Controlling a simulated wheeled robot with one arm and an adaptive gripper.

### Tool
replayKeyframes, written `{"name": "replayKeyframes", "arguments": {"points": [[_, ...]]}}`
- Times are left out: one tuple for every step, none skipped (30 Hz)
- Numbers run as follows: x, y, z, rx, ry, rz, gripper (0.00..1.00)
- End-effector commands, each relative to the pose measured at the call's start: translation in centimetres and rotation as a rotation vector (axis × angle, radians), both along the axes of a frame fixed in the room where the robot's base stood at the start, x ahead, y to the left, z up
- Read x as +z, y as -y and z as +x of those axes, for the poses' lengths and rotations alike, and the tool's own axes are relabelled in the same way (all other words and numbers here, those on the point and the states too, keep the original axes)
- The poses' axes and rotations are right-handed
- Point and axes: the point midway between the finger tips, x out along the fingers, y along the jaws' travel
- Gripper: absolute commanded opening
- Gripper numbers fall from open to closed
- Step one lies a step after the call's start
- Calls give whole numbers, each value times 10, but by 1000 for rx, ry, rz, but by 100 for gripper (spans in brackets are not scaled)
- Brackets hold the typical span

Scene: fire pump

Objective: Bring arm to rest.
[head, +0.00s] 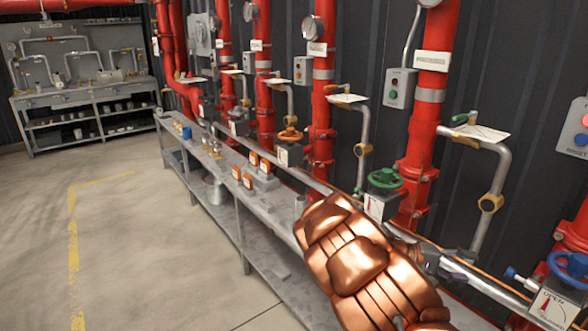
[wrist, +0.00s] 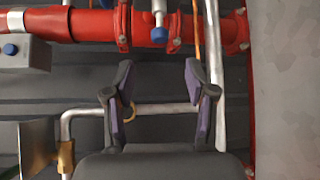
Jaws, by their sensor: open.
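My copper-coloured arm (head: 360,262) reaches from the bottom of the head view toward the red pipes on the right. Its end is beside the grey rail, between the green valve wheel (head: 385,179) and the blue valve wheel (head: 567,269). My gripper (wrist: 158,82) is open in the wrist view, with its two dark, purple-padded fingers apart. No object is held between them. A thin silver pipe (wrist: 160,109) shows behind the fingers, and I cannot tell how far off it is. In the head view the gripper is small and partly hidden by my arm.
A long grey bench (head: 257,209) with small orange boxes runs along the dark wall. Upright red pipes (head: 426,95) with gauges stand behind it. In the wrist view, a red pipe (wrist: 80,25) crosses the top. Open concrete floor (head: 120,240) lies at left.

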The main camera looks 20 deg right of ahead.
Motion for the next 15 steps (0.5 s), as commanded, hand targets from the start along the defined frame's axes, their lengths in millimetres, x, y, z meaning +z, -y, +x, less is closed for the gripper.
{"name": "replayKeyframes", "arguments": {"points": [[0, 0, 0, 0, 0, 0, 56], [0, 0, 0, 0, 0, 0, 56], [0, 0, 0, 0, 0, 0, 56], [2, -1, -1, -4, 2, 2, 56], [7, -2, -4, -11, 8, 7, 56], [12, -5, -9, -22, 16, 15, 56], [17, -7, -13, -31, 21, 22, 56], [22, -10, -17, -41, 28, 31, 56], [29, -15, -23, -56, 40, 46, 56], [34, -18, -28, -68, 48, 60, 56], [39, -22, -34, -80, 58, 76, 56], [46, -28, -41, -95, 73, 96, 56], [50, -33, -46, -106, 83, 113, 56], [54, -38, -52, -117, 92, 132, 56], [59, -45, -59, -131, 104, 159, 56]]}}
